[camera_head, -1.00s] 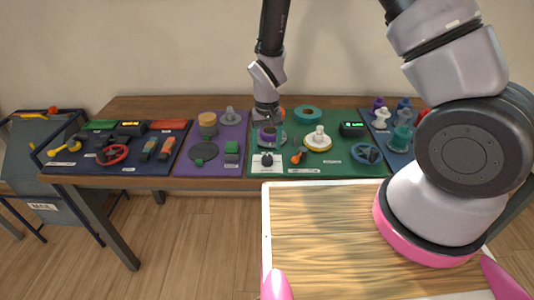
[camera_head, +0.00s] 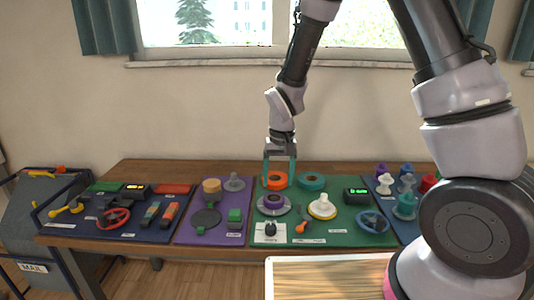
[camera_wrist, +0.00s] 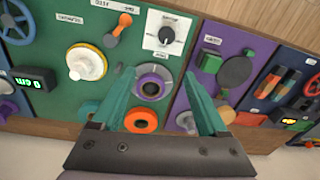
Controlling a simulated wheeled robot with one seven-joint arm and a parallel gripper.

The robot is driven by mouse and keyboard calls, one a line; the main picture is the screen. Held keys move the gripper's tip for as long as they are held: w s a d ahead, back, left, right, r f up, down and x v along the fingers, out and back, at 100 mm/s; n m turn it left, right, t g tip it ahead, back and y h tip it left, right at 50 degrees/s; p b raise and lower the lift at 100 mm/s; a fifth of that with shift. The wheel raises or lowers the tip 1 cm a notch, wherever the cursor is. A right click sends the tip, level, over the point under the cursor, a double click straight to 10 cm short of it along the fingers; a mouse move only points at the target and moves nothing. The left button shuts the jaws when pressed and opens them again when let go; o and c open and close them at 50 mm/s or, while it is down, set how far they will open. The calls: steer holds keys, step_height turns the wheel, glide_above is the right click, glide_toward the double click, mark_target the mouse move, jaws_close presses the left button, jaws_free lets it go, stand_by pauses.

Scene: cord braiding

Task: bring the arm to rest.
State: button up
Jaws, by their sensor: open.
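My gripper (camera_head: 279,178) is open and empty above the green mat (camera_head: 345,239) on the table. In the wrist view its two teal fingers (camera_wrist: 160,112) are spread apart, with an orange ring (camera_wrist: 141,121) and a purple ring on a grey round base (camera_wrist: 153,82) showing between and beyond them. In the head view the orange ring (camera_head: 276,179) is close behind the fingers, and the purple ring (camera_head: 273,202) lies just in front of and below them. Nothing is between the jaws.
A teal ring (camera_head: 311,182), a white knob on a yellow-rimmed disc (camera_head: 322,207) and a blue wheel (camera_head: 372,221) share the green mat. A purple mat (camera_head: 182,236) and a dark blue mat (camera_head: 62,226) lie left. Colored pegs (camera_head: 406,185) stand right. Open air surrounds my forearm below the window.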

steer(key=s+d+r+m+t+y, duration=0.1)
steer(key=d+r, duration=0.5)
steer(key=r, duration=0.4)
steer(key=d+r+m+t+y, duration=0.15)
steer(key=d+r, duration=0.35)
steer(key=r, duration=0.5)
steer(key=s+d+r+m+t+h, duration=0.1)
steer(key=s+d+r+m+t, duration=0.2)
steer(key=s+d+r, duration=0.7)
steer(key=s+r+t, duration=0.1)
steer(key=s, duration=0.2)
steer(key=shift+r, duration=0.3)
